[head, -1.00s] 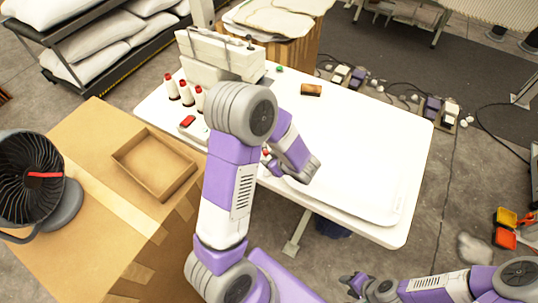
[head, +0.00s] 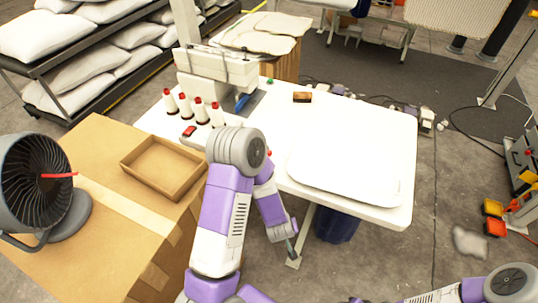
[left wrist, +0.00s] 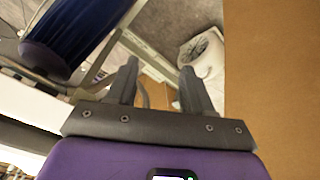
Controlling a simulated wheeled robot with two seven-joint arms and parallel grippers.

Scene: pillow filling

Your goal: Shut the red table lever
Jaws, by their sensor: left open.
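A small red knob (head: 269,153), possibly the end of the lever, shows at the front edge of the white table (head: 352,202), just beside my left arm. The rest of any lever is hidden behind the arm. My left gripper (head: 291,250) hangs below the table's front edge, low and right of the knob. In the left wrist view my left gripper (left wrist: 159,75) is open with nothing between its fingers.
A dark blue bin (head: 337,226) stands under the table and also shows in the left wrist view (left wrist: 78,38). A cardboard box (head: 110,240) with an open tray (head: 127,164) and a black fan (head: 38,180) stand at left.

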